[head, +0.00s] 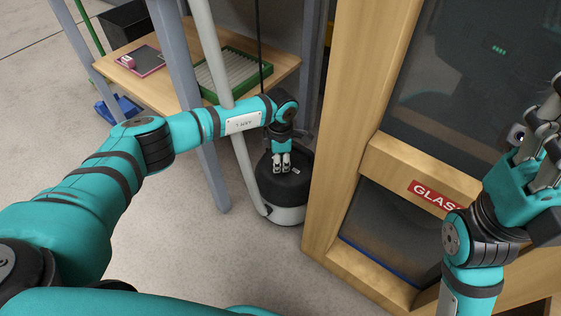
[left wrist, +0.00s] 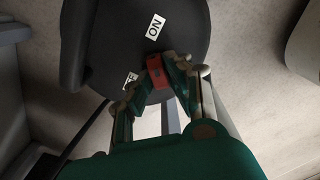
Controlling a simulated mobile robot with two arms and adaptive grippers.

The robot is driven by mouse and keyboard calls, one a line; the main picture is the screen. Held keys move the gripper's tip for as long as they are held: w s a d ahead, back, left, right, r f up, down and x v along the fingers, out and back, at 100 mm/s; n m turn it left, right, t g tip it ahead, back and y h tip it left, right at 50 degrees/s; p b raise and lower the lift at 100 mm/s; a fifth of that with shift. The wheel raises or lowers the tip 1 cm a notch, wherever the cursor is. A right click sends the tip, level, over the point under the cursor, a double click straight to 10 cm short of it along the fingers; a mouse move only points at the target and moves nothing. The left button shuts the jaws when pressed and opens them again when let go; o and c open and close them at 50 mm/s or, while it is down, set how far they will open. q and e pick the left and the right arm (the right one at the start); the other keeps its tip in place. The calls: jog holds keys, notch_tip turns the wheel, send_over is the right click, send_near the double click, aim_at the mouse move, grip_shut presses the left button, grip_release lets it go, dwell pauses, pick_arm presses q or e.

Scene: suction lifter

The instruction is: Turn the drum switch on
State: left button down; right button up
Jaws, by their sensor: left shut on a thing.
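The drum (head: 284,193) is a black-topped, grey-bodied canister on the floor beside the wooden frame. Its dark lid fills the top of the left wrist view (left wrist: 110,50). A red switch (left wrist: 154,70) sits on the lid, with a white "ON" label (left wrist: 156,27) near it and a second, partly hidden label (left wrist: 131,80). My left gripper (head: 281,168) reaches down onto the lid, and its fingers (left wrist: 160,72) are shut on the red switch. In the head view the switch is hidden by the fingers. My right gripper (head: 540,135) is raised at the right, away from the drum.
A wooden crate frame with a dark panel and a red "GLASS" label (head: 436,195) stands right of the drum. A wooden bench (head: 172,92) with a green-edged tray (head: 236,75) is behind. A grey pipe (head: 243,165) runs down beside the drum.

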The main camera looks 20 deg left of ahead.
pick_arm(q)
jog(key=c, duration=1.3)
grip_release()
notch_tip(320, 180, up, 12)
jog(key=shift+r, duration=0.1)
